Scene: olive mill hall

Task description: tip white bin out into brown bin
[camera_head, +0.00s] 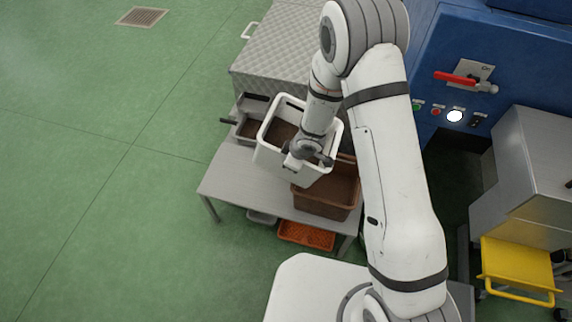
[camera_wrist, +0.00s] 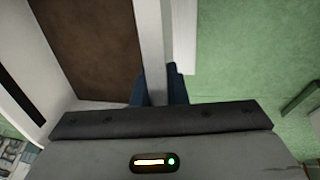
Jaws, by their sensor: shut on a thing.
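The white bin (camera_head: 268,158) is held over the grey bench, with brown material inside it. In the wrist view its wall (camera_wrist: 152,45) runs between my two fingers, and the brown contents (camera_wrist: 95,50) show to the left. My gripper (camera_head: 312,155) is shut on the bin's near right wall; in the wrist view the fingers (camera_wrist: 160,88) are on either side of that wall. The white bin looks roughly level. The brown bin (camera_head: 318,204) stands on the bench to the right, below and partly behind the white bin and my arm. Its far part is hidden.
The grey bench (camera_head: 235,185) has free room at its left front. A grey container (camera_head: 247,132) stands behind the white bin. An orange crate (camera_head: 306,235) is under the bench. A blue machine (camera_head: 500,60) with a red lever stands right. A yellow step (camera_head: 518,265) is at lower right.

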